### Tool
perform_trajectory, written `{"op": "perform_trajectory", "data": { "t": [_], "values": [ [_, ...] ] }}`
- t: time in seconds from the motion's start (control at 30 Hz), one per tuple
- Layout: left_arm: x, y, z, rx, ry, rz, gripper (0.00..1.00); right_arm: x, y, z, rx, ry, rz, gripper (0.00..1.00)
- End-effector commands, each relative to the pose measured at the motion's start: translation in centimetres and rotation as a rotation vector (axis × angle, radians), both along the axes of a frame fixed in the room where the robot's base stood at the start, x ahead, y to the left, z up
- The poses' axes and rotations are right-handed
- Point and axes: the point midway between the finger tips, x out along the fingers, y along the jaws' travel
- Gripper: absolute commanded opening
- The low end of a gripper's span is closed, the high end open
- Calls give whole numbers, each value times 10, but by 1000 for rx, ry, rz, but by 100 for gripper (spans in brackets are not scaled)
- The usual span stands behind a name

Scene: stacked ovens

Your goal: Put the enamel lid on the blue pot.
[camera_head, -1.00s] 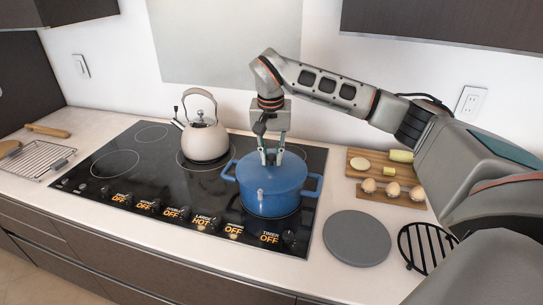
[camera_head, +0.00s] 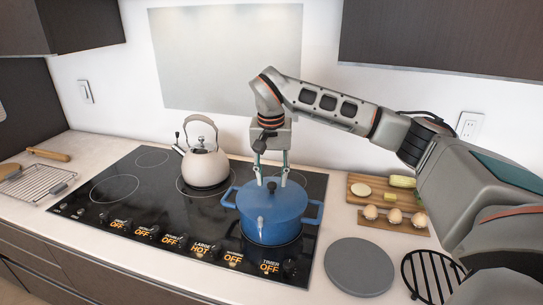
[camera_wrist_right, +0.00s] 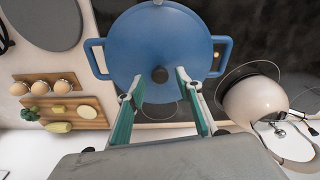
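The blue pot (camera_head: 270,223) stands on the front right burner of the cooktop. The blue enamel lid (camera_head: 289,195) sits on the pot's top and looks level; it also shows in the right wrist view (camera_wrist_right: 165,45). Its dark knob (camera_head: 271,187) stands up in the middle. My right gripper (camera_head: 271,179) is just above the lid, pointing down, with its fingers spread on either side of the knob. In the right wrist view the gripper (camera_wrist_right: 157,80) is open, with gaps beside the knob. My left gripper is out of view.
A cream kettle (camera_head: 205,165) stands behind and left of the pot. A grey round mat (camera_head: 359,266) and a black trivet (camera_head: 430,277) lie on the counter to the right. A board (camera_head: 368,207) holds eggs and vegetables. A wire rack (camera_head: 43,184) lies far left.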

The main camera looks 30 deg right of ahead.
Motion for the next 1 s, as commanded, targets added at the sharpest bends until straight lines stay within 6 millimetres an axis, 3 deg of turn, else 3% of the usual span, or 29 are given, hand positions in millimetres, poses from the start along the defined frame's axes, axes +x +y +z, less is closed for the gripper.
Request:
{"op": "perform_trajectory", "data": {
  "t": [0.2, 0.5, 1.0],
  "values": [
    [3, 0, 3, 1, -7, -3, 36, -3, 3, 43, -2, -5, 0, 35],
    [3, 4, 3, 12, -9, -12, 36, -8, 6, 84, 0, -2, 0, 35],
    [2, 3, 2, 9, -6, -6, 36, -9, 7, 95, 0, 0, 1, 35]
  ]
}}
